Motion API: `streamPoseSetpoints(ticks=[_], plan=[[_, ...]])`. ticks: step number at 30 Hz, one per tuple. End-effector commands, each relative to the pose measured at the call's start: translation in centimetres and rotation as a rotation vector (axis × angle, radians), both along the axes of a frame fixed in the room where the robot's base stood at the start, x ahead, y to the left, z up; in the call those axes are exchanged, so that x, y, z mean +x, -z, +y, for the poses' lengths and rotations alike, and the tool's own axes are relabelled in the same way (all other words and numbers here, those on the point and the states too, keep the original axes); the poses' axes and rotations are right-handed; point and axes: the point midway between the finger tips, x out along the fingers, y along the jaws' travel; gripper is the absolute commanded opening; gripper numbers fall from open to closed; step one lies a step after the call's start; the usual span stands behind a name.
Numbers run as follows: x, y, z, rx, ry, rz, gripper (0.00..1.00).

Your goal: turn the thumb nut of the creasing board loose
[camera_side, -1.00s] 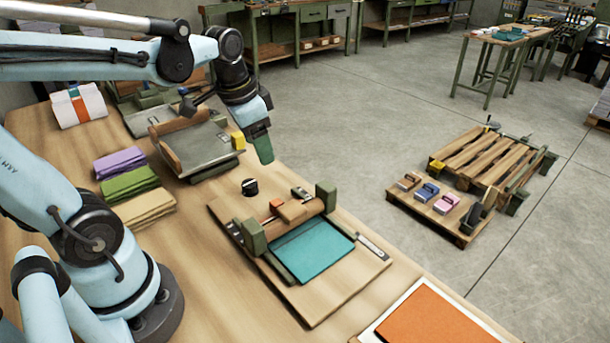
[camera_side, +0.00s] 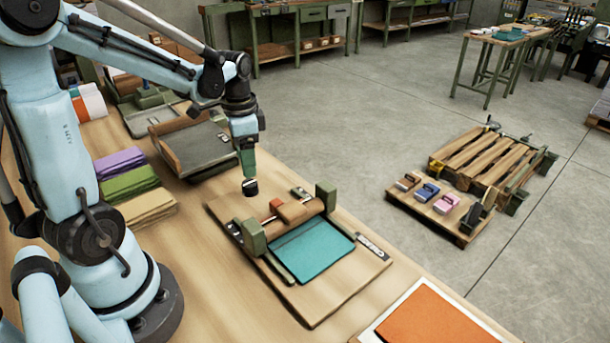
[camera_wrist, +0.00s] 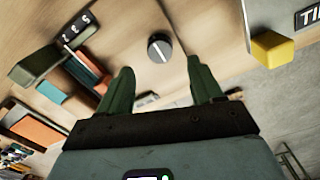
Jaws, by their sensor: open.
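The creasing board (camera_side: 325,300) is a wooden board on the bench with a teal sheet (camera_side: 308,250), green end blocks and a brown roller. Its thumb nut (camera_side: 250,187) is a dark round knob with a light bar across its top, at the board's far left corner. My gripper (camera_side: 249,172) points down just above the nut in the side view. In the wrist view the nut (camera_wrist: 159,47) shows beyond the two green fingers of my open gripper (camera_wrist: 163,80), roughly centred between them. No contact between fingers and nut shows.
A grey press board with a brown roller (camera_side: 192,145) stands behind the creasing board. Folded purple, green and tan stacks (camera_side: 138,190) lie to the left. An orange sheet (camera_side: 440,320) lies at the front right. A yellow block (camera_wrist: 272,48) shows in the wrist view.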

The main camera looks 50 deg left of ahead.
Motion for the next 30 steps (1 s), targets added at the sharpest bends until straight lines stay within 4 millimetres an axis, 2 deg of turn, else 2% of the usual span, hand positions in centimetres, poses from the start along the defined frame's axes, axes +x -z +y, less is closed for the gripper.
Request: streamPoseSetpoints(ticks=[6,12,25,26,30], plan=[[0.0,3.0,0.0,0.0,0.0,0.0,0.65],[0.0,4.9,0.0,0.0,0.0,-0.001,0.65],[0.0,5.6,0.0,0.0,0.0,0.0,0.65],[0.0,5.6,0.0,0.0,0.0,0.0,0.64],[0.0,5.6,0.0,0.0,0.0,0.0,0.42]])
